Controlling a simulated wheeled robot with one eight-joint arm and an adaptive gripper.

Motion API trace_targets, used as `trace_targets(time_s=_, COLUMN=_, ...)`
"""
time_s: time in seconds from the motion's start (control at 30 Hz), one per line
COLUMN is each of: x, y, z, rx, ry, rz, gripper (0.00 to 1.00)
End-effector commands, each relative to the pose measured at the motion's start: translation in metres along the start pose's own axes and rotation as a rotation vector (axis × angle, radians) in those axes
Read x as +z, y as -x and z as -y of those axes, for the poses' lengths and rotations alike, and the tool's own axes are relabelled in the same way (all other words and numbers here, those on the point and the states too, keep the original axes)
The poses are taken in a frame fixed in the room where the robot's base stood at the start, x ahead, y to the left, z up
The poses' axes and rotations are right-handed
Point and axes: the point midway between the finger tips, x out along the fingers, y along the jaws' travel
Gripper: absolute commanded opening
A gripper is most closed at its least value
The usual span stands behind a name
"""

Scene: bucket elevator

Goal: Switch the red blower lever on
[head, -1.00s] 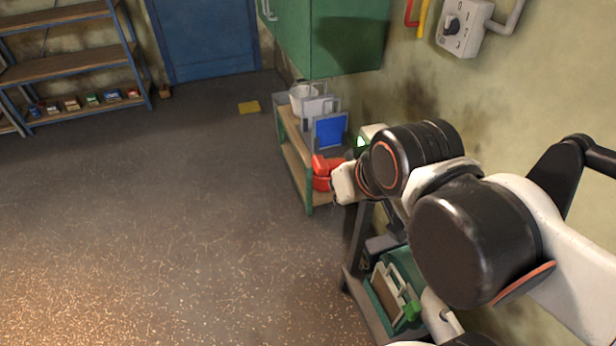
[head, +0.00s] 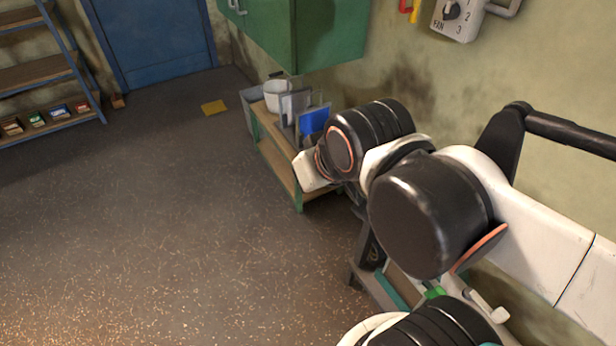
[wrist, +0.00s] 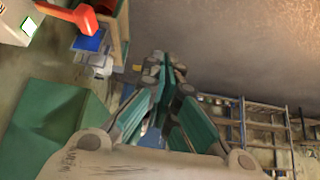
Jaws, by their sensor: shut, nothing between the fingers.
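A red lever (wrist: 80,15) with a blocky end shows at the top left of the wrist view. It reaches out beside a pale box (wrist: 14,24) with a lit white-and-green face. I cannot tell the lever's switch position. My gripper (wrist: 167,68) is shut and empty, its teal-padded fingers together in the middle of the wrist view. The lever is off to the fingers' upper left, apart from them. In the head view my arm hides the lever and the fingers.
A green wall cabinet (head: 330,35) hangs above a low wooden bench (head: 275,155) holding a white bucket (head: 277,95) and a blue panel (head: 314,119). A fan switch box (head: 459,18) is on the right wall. Shelving (head: 45,62) stands far left. The floor at left is clear.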

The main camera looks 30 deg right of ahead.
Motion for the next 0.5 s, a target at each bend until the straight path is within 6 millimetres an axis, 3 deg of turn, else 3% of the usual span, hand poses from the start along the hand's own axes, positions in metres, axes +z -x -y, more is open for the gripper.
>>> trace_targets(time_s=0.5, x=-0.013, y=-0.021, z=-0.01, rx=0.067, ry=0.18, rz=0.104, gripper=0.0)
